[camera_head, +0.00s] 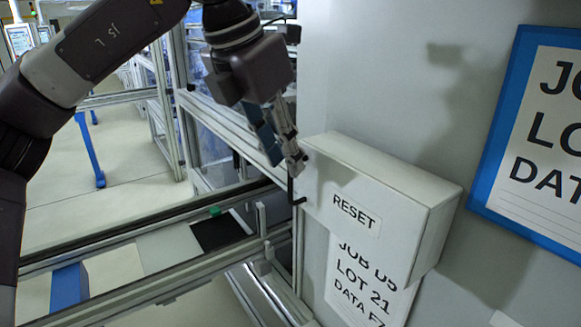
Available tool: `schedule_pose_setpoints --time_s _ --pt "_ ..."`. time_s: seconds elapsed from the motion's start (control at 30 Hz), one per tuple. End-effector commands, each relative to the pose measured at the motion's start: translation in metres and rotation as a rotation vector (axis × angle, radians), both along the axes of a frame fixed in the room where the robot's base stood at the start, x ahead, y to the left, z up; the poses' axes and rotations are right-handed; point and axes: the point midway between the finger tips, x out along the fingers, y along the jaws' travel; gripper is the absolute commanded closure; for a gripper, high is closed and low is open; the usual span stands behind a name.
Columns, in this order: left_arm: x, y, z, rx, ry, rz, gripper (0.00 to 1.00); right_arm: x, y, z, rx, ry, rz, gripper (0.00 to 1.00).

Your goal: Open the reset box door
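The white reset box (410,223) is fixed to the pale wall panel right of centre, with RESET lettered on its front. Its front door (320,196) looks shut against the box. A thin black handle (291,188) stands at the door's left edge. My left gripper (288,163) reaches down from above, with its fingertips at the top of this handle, beside the box's upper left corner. Its two fingers look a little apart. Whether they touch the handle is unclear. My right gripper is not in view.
A blue-framed sign (487,170) hangs on the wall at the right. A paper label (365,285) is below the box. Metal rails of the conveyor (150,290) run at lower left, close to the handle side. Open floor (125,190) lies beyond.

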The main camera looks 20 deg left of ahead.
Motion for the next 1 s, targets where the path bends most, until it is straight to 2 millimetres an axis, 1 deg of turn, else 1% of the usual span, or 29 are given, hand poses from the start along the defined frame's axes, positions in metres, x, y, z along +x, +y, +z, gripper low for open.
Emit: schedule_pose_setpoints --time_s 0.03,0.1,0.2,0.23,0.3,0.37,0.5,0.6,0.67,0.77,0.87,0.9,1.0 --pt "0.003 -0.001 -0.006 0.002 0.003 0.001 0.76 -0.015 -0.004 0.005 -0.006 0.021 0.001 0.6" --pt "0.007 -0.002 -0.017 0.002 0.004 0.002 0.76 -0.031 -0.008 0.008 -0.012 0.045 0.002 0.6" --pt "0.012 -0.005 -0.03 0.0 0.003 0.003 0.76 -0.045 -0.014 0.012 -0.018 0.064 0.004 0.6" --pt "0.013 -0.005 -0.033 0.001 0.004 0.004 0.76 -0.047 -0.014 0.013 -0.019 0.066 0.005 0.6" --pt "0.015 -0.007 -0.039 0.0 0.002 0.003 0.76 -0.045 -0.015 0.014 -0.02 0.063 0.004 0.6" --pt "0.016 -0.007 -0.042 0.0 0.002 0.003 0.76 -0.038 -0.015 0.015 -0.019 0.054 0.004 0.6" --pt "0.017 -0.008 -0.045 -0.001 0.001 0.003 0.76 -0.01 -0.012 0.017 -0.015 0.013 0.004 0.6" --pt "0.017 -0.008 -0.045 -0.001 0.001 0.003 0.76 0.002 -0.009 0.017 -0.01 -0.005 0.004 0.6" --pt "0.017 -0.008 -0.045 -0.001 0.001 0.003 0.77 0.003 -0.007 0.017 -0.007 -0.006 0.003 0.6" --pt "0.017 -0.008 -0.045 -0.001 0.001 0.003 0.88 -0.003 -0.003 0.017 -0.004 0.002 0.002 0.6" --pt "0.017 -0.008 -0.045 -0.001 0.001 0.003 0.99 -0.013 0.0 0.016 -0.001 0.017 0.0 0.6" --pt "0.017 -0.008 -0.045 -0.001 0.001 0.003 1.0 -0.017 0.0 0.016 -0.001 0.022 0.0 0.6" --pt "0.017 -0.008 -0.045 -0.001 0.001 0.003 1.0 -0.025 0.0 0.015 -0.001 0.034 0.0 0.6"
